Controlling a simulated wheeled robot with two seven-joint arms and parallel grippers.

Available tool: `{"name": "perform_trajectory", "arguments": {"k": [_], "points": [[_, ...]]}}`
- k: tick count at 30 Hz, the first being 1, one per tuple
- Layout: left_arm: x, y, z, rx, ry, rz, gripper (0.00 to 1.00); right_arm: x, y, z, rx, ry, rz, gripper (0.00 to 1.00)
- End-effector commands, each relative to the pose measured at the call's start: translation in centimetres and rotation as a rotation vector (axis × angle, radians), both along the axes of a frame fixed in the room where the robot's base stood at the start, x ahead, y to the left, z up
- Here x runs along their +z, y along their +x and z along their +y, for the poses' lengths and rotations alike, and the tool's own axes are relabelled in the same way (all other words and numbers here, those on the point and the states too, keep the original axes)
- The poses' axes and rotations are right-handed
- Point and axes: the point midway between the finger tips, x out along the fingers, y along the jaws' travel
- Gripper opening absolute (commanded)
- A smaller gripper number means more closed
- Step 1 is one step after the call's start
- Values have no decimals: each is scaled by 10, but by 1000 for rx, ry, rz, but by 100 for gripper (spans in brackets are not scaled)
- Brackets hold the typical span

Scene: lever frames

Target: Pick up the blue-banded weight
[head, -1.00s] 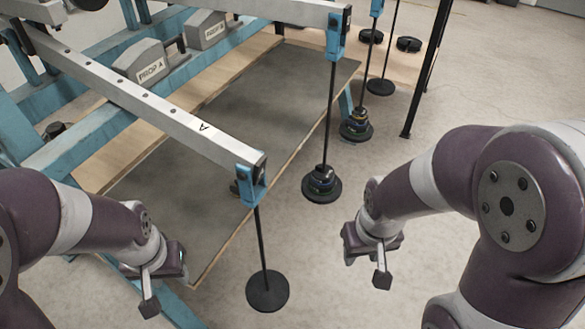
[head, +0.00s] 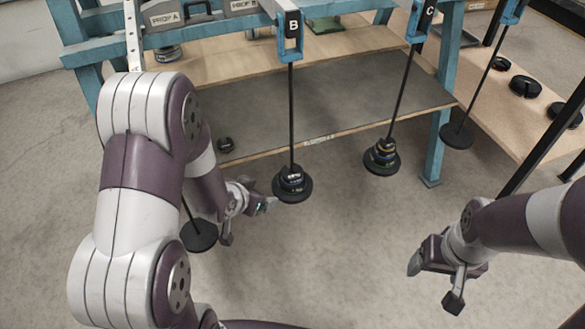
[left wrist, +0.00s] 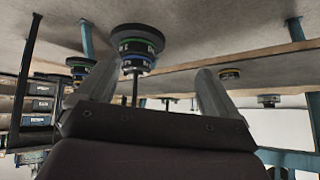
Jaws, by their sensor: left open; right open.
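A stack of small banded weights (head: 291,180) sits on the round base of the rod hanging from lever B (head: 291,30). A blue band shows on it in the head view. In the left wrist view this stack (left wrist: 136,48) appears upside down, with green and blue bands, beyond and between the spread fingers. My left gripper (head: 250,210) is open and empty, just left of the stack and apart from it. Another stack (head: 382,153), with yellowish and bluish bands, hangs under lever C (head: 428,12). My right gripper (head: 434,283) is open and empty at the lower right.
An empty hanger disc (head: 199,236) is behind my left arm at the lower left. A small dark weight (head: 225,145) lies on the grey-topped shelf (head: 330,95). A blue post (head: 435,145) and several dark discs on a bench (head: 525,105) are at right. Floor before the stacks is clear.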

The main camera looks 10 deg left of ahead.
Motion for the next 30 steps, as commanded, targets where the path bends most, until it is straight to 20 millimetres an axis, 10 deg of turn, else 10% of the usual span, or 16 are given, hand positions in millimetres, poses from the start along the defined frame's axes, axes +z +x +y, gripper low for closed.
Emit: {"name": "perform_trajectory", "arguments": {"k": [9,30], "points": [[-10,13,-23,-120,-188,-412,94,12,0,0,0,0,0,77],[-52,117,-50,-119,-192,-419,94,-38,0,0,0,0,0,77]]}}
